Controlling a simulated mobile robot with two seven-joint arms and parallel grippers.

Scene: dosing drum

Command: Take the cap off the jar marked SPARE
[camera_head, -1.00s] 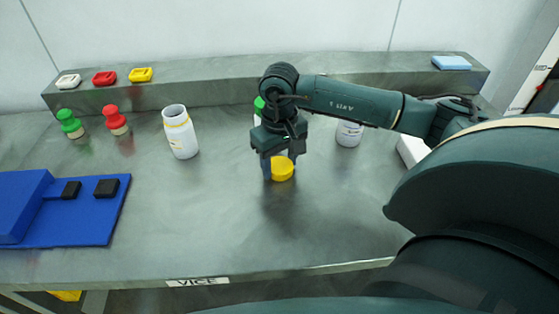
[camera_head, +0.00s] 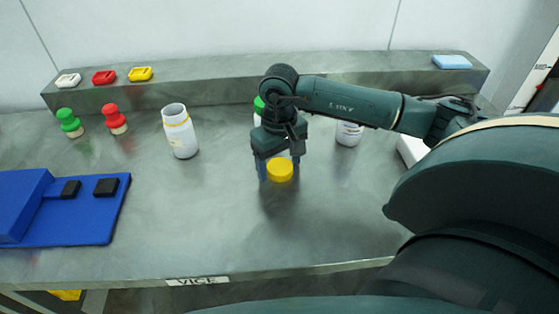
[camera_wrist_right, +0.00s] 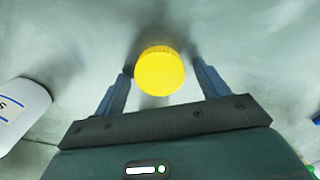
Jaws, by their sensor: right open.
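A yellow cap (camera_head: 280,170) lies on the bench between the spread fingers of my right gripper (camera_head: 279,167). The wrist view shows the cap (camera_wrist_right: 160,71) with gaps to both fingers of the open gripper (camera_wrist_right: 163,82). An uncapped white jar (camera_head: 182,138) with a yellow band stands to the left. A white jar (camera_head: 349,133) stands right of the gripper, its top hidden by my arm. A green-topped container (camera_head: 258,104) is mostly hidden behind the gripper. I cannot read SPARE on any jar; one white jar (camera_wrist_right: 20,112) in the wrist view shows only an "S". My left gripper is not in view.
Green (camera_head: 69,122) and red (camera_head: 115,118) knobbed pieces stand at the back left. A blue fixture (camera_head: 75,220) with black blocks lies at the front left. A raised ledge (camera_head: 210,83) runs along the back. The bench's front middle is clear.

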